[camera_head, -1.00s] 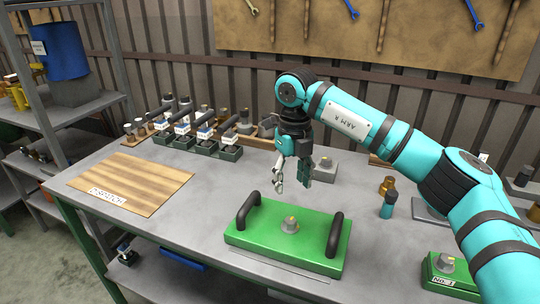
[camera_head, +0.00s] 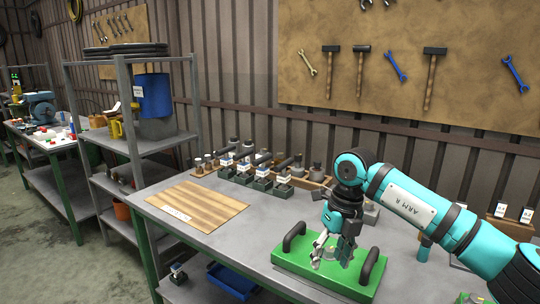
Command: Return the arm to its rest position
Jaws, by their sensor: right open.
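My right arm, marked "ARM R" (camera_head: 408,200), comes in from the right over the table. My right gripper (camera_head: 328,248) hangs pointing down above the green plate (camera_head: 352,286), its fingers apart and nothing seen between them. The plate has two black handles, and its middle is partly hidden behind the gripper. My left gripper and arm are not in view.
The grey table carries a wooden dispatch board (camera_head: 198,203) at the left and a row of small dark fixtures (camera_head: 258,184) at the back. Tools hang on the wall board (camera_head: 375,40).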

